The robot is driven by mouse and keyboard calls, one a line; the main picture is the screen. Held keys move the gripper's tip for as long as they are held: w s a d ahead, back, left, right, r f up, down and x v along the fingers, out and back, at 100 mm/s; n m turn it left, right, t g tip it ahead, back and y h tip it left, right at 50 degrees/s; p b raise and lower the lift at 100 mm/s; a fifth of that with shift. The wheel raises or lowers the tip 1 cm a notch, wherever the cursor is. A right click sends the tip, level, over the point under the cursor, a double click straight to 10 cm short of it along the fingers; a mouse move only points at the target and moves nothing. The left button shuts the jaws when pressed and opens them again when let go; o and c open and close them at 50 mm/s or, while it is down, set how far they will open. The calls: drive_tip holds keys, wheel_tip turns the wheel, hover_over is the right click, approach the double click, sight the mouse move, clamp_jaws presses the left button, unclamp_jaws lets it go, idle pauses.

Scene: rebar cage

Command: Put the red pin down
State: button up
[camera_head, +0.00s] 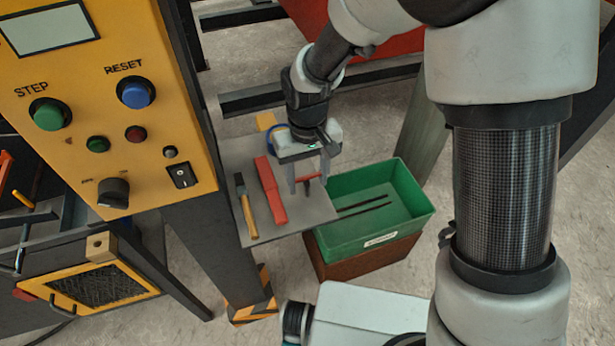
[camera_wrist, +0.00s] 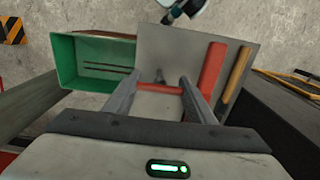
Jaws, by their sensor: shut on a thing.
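My gripper (camera_head: 308,187) is shut on the red pin (camera_head: 311,182), which sits crosswise between the two fingers. In the wrist view the pin (camera_wrist: 160,88) spans the gap between the fingers of my gripper (camera_wrist: 160,77). The fingers point down over the right part of a grey shelf plate (camera_head: 300,218). I cannot tell whether the pin touches the plate.
A green bin (camera_head: 408,222) with dark rods stands right of the plate. A yellow control panel (camera_head: 120,95) rises at left.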

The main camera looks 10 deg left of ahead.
drive_tip(key=o, duration=1.1)
drive_tip(key=shift+f, duration=0.1)
wheel_tip(320, 180, up, 12)
drive_tip(key=p, duration=0.1)
drive_tip(key=s+d+r+m+t, duration=0.2)
drive_tip(key=d+r+m, duration=0.1)
drive_tip(key=d+r, duration=0.8)
drive_tip(key=shift+s+d+r+m+t, duration=0.55)
drive_tip(key=shift+s+d, duration=1.05)
drive_tip(key=shift+d, duration=0.55)
drive_tip(key=shift+s+d+r+m+t, duration=0.4)
drive_tip(key=shift+s+d+m+t, duration=0.25)
drive_tip(key=shift+s+d, duration=1.25)
drive_tip(key=shift+s+d+r+m+t, duration=0.55)
drive_tip(key=shift+s+d, duration=0.7)
drive_tip(key=shift+d, duration=1.2)
drive_tip(key=shift+f, duration=0.1)
